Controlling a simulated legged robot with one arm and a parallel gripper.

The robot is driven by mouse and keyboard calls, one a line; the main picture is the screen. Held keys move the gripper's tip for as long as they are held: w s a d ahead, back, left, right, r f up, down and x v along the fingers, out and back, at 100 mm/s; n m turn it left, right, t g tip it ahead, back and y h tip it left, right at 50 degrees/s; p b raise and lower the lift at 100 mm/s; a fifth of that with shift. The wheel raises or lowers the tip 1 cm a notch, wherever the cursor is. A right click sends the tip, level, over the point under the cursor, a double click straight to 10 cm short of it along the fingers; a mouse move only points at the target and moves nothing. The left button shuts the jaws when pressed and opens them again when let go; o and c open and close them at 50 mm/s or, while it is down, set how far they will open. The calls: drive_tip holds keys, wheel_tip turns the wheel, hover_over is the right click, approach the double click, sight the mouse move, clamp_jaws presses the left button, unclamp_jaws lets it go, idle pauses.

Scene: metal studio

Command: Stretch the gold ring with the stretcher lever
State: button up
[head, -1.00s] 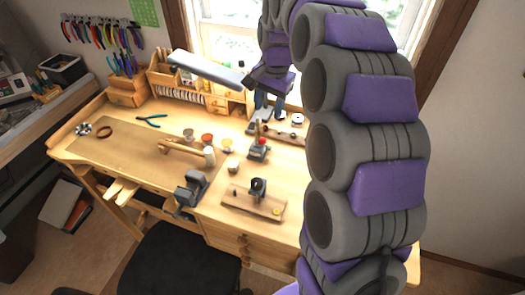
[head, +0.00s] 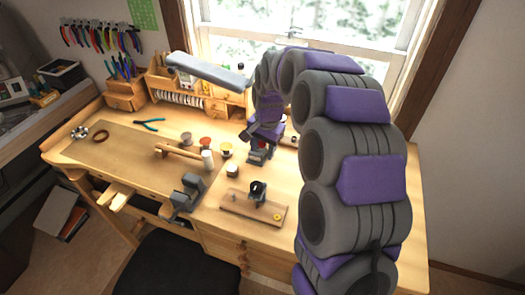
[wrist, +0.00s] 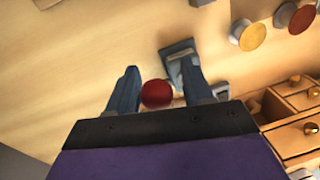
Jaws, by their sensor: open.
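The stretcher (head: 258,157) is a small grey tool with a lever, on the bench under my gripper. The lever's round red knob (wrist: 157,94) shows in the wrist view, between my open fingers. My gripper (wrist: 160,76) has a finger on either side of the knob, with no clear sign of contact. The grey metal part of the tool (wrist: 178,53) lies just beyond the knob. In the head view my gripper (head: 262,146) hides most of the tool. I cannot make out the gold ring for certain; a small yellow piece (head: 277,217) lies on the wooden-based tool.
A wooden board with a dark tool (head: 240,203) lies at the front. A grey vise (head: 188,192), a mallet (head: 180,152) and small coloured pots (head: 206,143) stand to the left. A grey lamp (head: 208,70) hangs above, beside my arm. The bench's right side looks clear.

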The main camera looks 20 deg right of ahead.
drive_tip(key=shift+f, duration=0.35)
drive_tip(key=shift+c, duration=0.3)
clamp_jaws()
